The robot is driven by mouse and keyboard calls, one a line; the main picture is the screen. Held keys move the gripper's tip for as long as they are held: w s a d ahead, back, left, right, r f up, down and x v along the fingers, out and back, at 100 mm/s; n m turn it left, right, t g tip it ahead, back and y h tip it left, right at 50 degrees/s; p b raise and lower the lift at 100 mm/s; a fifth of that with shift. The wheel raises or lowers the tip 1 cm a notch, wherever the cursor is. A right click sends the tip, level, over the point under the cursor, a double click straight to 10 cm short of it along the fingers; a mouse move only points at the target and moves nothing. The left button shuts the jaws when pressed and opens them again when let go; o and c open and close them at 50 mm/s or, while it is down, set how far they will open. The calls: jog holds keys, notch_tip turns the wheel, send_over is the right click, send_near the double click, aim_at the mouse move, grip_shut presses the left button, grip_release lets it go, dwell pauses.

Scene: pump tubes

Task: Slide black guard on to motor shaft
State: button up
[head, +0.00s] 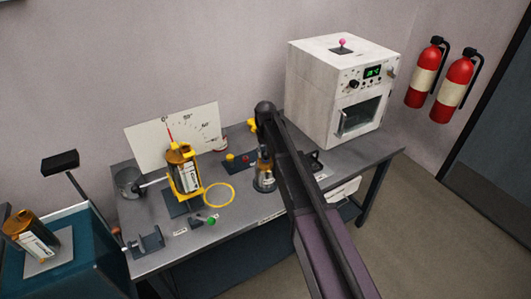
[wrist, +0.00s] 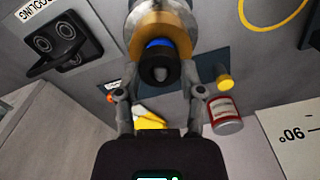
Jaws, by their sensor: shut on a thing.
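My gripper (wrist: 161,80) shows in the wrist view, with its two grey fingers on either side of an amber-and-grey cylinder (wrist: 163,18). A blue ring and a dark, blunt tip (wrist: 160,68) show at the cylinder's near end. In the head view an amber-and-grey piece (head: 264,181) shows beside my arm, over the table's middle; my arm hides part of this area. I cannot tell for sure which part is the black guard or the motor shaft.
A yellow frame (head: 187,186) holds an amber bottle before a dial board (head: 150,146). A yellow ring (head: 219,195) lies right of it. A black two-hole holder (wrist: 65,42) shows in the wrist view. A white oven (head: 325,95) stands at the table's right. A clamp-like fixture (head: 148,243) is front left.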

jog(key=o, duration=0.9)
jog(key=shift+r, duration=0.2)
